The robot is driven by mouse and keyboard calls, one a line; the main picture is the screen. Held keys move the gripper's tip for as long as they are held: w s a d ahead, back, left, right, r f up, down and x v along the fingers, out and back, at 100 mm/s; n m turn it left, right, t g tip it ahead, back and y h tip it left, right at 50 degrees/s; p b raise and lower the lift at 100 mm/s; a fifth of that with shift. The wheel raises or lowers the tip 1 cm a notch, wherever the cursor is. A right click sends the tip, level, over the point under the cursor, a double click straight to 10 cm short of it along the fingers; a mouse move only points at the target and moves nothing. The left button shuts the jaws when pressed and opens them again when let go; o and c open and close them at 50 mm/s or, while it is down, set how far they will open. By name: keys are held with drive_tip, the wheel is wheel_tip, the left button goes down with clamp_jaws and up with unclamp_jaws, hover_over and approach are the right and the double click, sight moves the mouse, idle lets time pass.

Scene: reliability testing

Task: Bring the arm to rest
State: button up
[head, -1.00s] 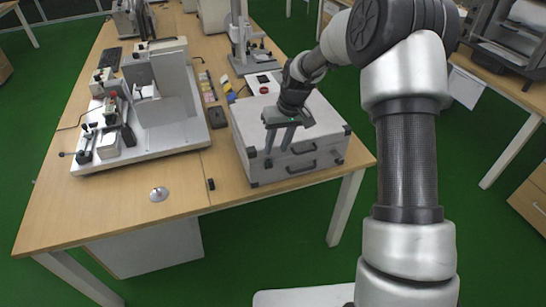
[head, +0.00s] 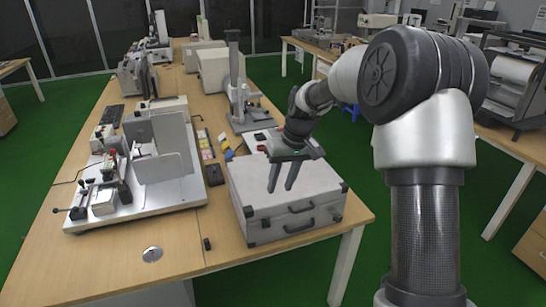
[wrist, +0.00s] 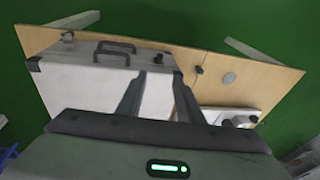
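My gripper (head: 282,178) hangs in front of and above the silver case (head: 262,207) in the head view. Its two fingers point down and are spread apart, with nothing between them. In the wrist view the fingers (wrist: 152,98) are also apart, with the case (wrist: 80,85) and its dark handles beyond them. Whether the fingertips touch the case cannot be told, but a gap seems to show.
The wooden table (head: 110,250) holds a white test rig (head: 150,170) at left and a stand (head: 238,90) behind the case. A small metal disc (head: 152,254) lies near the front edge. Green floor (head: 350,150) lies right of the table.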

drive_tip(key=s+d+r+m+t+h+p, duration=0.1)
drive_tip(key=s+d+r+t+h+p, duration=0.15)
drive_tip(key=s+r, duration=1.15)
drive_tip(key=s+d+r+m+t, duration=0.1)
drive_tip(key=s+d+r, duration=0.1)
drive_tip(key=s, duration=0.7)
drive_tip(key=s+d+r+m+t, duration=0.1)
drive_tip(key=s+d+r, duration=0.1)
drive_tip(key=s, duration=0.6)
wheel_tip(320, 180, down, 28)
drive_tip(key=b, duration=2.8)
drive_tip(key=shift+s+f, duration=0.15)
drive_tip(key=shift+s, duration=0.05)
drive_tip(key=shift+a, duration=0.1)
